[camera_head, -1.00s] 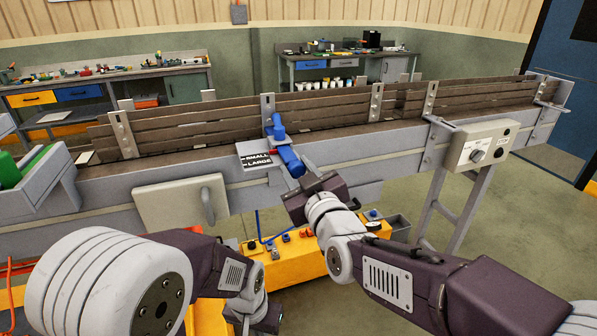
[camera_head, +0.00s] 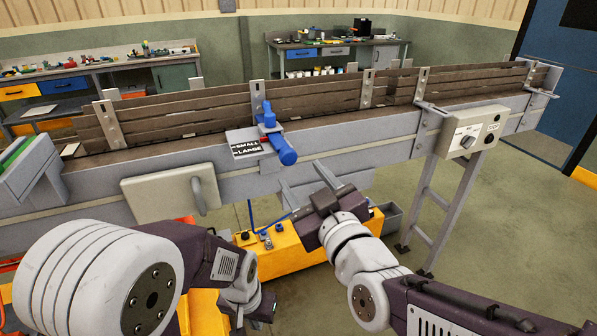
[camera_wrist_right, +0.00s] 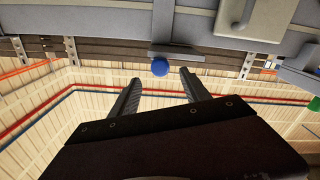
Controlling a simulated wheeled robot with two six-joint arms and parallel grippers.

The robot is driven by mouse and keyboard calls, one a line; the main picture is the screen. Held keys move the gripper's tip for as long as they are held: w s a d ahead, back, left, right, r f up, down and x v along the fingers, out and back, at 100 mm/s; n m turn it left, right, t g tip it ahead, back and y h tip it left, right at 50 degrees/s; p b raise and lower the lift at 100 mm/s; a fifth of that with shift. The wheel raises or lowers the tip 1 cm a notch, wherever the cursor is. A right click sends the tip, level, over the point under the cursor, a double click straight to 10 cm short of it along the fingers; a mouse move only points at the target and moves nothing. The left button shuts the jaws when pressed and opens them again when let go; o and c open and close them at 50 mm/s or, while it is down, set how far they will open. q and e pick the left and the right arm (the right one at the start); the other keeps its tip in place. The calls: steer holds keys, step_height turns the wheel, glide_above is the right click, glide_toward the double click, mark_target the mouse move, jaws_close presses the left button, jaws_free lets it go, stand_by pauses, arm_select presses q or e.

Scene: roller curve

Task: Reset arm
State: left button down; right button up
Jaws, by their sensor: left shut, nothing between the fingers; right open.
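A blue lever (camera_head: 282,149) is mounted on the conveyor's front rail, beside a sign (camera_head: 247,147) reading SMALL and LARGE. Its handle points down and to the right in the head view. In the right wrist view its round blue end (camera_wrist_right: 160,68) shows beyond and between my fingers, apart from them. My right gripper (camera_head: 300,172) is open and empty, a little below and right of the lever. My left gripper (camera_head: 262,307) is low at the bottom of the head view, partly hidden by its own arm, shut with nothing seen in it.
The long conveyor (camera_head: 400,128) with brown slatted side boards crosses the view. A control box (camera_head: 470,137) with a knob hangs on its right part, and a grey panel with a handle (camera_head: 165,193) on its left. A yellow unit (camera_head: 285,248) stands below. Floor is open at right.

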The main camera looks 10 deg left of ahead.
steer(key=w+d+m+t+h+p, duration=0.1)
steer(key=w+d+m+h+p, duration=0.1)
steer(key=w+d+h+p, duration=0.35)
steer(key=w+d+f+m+g+h+p, duration=0.15)
steer(key=d+f, duration=0.25)
steer(key=d, duration=0.4)
steer(key=w+d+f+m+g+h, duration=0.1)
steer(key=d+f+m+g, duration=0.1)
steer(key=d+f, duration=0.4)
steer(key=s+d+f+m+g+h+p, duration=0.25)
steer(key=s+d+f+g, duration=0.35)
steer(key=s+d+f, duration=0.3)
steer(key=s+a+f+m+g+b, duration=0.1)
steer(key=s+f+g, duration=0.4)
steer(key=s, duration=0.6)
steer(key=shift+a+f+m+y, duration=0.15)
steer(key=shift+f+m+y, duration=0.2)
steer(key=shift+m, duration=0.55)
